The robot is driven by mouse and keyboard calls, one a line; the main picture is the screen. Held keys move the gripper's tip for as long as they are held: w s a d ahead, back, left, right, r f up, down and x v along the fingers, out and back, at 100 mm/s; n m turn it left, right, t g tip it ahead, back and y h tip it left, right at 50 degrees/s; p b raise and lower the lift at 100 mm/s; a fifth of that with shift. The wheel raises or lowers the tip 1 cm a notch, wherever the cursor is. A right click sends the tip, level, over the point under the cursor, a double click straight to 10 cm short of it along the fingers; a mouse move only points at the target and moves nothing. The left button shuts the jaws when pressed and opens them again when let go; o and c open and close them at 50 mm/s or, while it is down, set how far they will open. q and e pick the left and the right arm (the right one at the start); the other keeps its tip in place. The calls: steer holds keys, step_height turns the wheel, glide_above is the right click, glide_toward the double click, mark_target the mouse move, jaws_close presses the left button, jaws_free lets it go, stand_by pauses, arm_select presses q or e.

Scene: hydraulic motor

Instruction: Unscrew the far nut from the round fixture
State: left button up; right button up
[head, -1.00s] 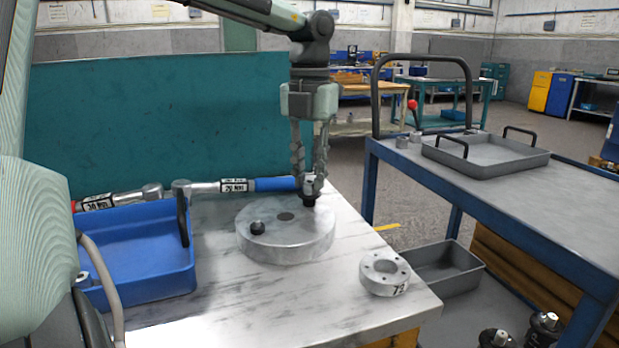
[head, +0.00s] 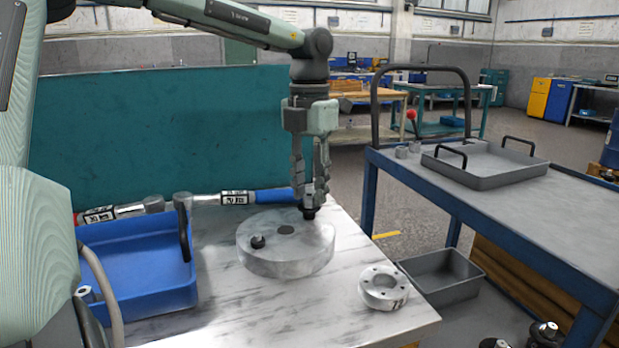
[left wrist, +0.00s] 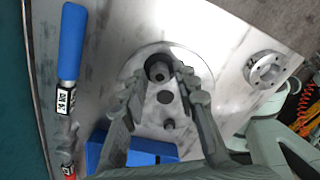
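The round fixture (head: 285,258) is a thick grey disc lying flat on the marbled table, with a dark hole in its middle. The far nut (head: 309,213) is dark and sits near its back right edge. A second dark nut (head: 257,241) stands on the front left of the disc. My left gripper (head: 310,196) points straight down over the far nut, its fingertips closed in on both sides. In the left wrist view the far nut (left wrist: 158,69) lies between the fingertips (left wrist: 162,78), with the near nut (left wrist: 169,124) below. My right gripper is out of view.
A blue tray (head: 135,305) stands left on the table. Torque wrenches (head: 228,197) lie behind it. A grey ring with holes (head: 384,287) lies near the front right corner. A blue-framed cart (head: 500,215) with a grey tray (head: 490,180) stands to the right.

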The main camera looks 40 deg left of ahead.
arm_select(q)
steer(key=m+p, duration=0.1)
steer(key=m, duration=0.3)
steer(key=shift+r, duration=0.2)
steer(key=shift+f+m, duration=0.15)
steer(key=shift+m, duration=0.95)
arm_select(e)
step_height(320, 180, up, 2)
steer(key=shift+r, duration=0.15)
arm_select(q)
jaws_close()
steer(key=n+b, duration=0.1)
steer(key=n, duration=0.2)
steer(key=shift+f, duration=0.15)
steer(key=shift+n+b, duration=0.5)
steer(key=shift+n, duration=0.6)
steer(key=shift+r+n, duration=0.2)
steer(key=shift+n, duration=0.2)
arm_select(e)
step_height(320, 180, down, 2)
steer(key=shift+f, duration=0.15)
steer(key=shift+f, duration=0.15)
